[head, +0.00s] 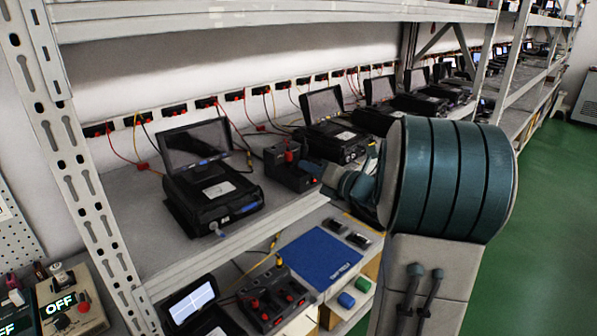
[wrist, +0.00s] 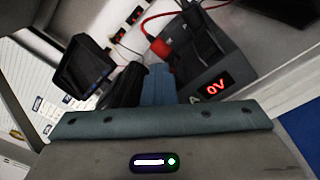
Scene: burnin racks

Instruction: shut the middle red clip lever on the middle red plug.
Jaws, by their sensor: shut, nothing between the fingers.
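A dark box with red parts on top (head: 288,168) stands on the upper shelf, right of the nearest monitor unit. In the wrist view this box (wrist: 228,62) has a lit red "0V" readout, and a red plug or clip (wrist: 160,48) with a red cable sits at its left. I cannot tell whether this is the middle one, or its lever's position. My gripper (head: 312,170) is at the right side of the box in the head view. In the wrist view my shut, empty gripper (wrist: 155,72) is just below the red part; contact is unclear.
A monitor unit (head: 212,190) stands left of the box, another (head: 335,138) behind it. Red and yellow cables run to wall sockets. The lower shelf holds a second box with red plugs (head: 270,298), a blue mat (head: 318,258) and a small screen (head: 192,302). A rack post (head: 75,160) rises at left.

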